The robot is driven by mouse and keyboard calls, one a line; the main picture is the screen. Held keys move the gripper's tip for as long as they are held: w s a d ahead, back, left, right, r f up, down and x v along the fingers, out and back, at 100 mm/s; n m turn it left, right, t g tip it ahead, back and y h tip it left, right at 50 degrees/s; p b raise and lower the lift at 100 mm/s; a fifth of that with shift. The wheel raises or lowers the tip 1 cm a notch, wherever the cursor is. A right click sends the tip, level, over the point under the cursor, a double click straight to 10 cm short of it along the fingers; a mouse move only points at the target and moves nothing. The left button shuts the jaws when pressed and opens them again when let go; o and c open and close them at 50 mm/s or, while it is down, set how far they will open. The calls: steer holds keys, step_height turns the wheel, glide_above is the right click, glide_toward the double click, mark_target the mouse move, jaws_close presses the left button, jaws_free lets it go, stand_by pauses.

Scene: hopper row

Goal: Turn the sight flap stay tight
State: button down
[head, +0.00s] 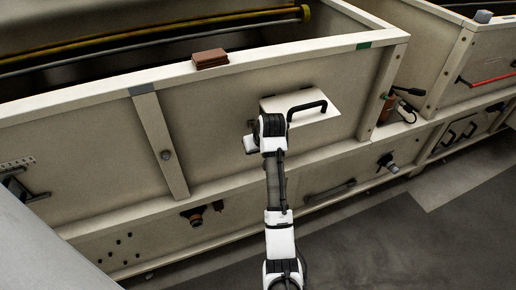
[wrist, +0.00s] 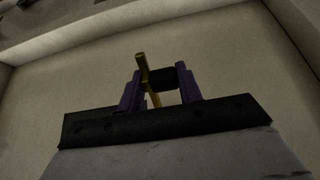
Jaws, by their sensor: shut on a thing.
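The sight flap (head: 325,114) is a pale plate with a black bar handle (head: 309,106), on the hopper's front wall in the head view. It stands out from the wall a little. My wrist covers its left end, and hides my gripper and the stay there. In the wrist view my gripper (wrist: 159,82) has two purple fingers, shut on the stay. The stay shows as a black knob (wrist: 162,78) between the fingers with a brass-yellow rod (wrist: 142,68) beside it, near the left finger. How tight it is cannot be told.
A brown block (head: 210,59) lies on the hopper's top rim. A post (head: 160,145) with a round knob stands to the left. Lower down are a brown-orange valve (head: 194,216), a dark handle (head: 330,191) and a grey fitting (head: 388,163). The grey floor (head: 380,235) is clear at lower right.

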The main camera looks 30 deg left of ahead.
steer(key=shift+s+a+f, duration=0.25)
steer(key=shift+s+a, duration=0.1)
steer(key=shift+s, duration=0.05)
steer(key=c, duration=1.1)
jaws_free()
steer(key=shift+a, duration=0.1)
steer(key=shift+c, duration=0.2)
steer(key=shift+r, duration=0.1)
steer(key=shift+w+d+r, duration=0.15)
steer(key=shift+w+d, duration=0.05)
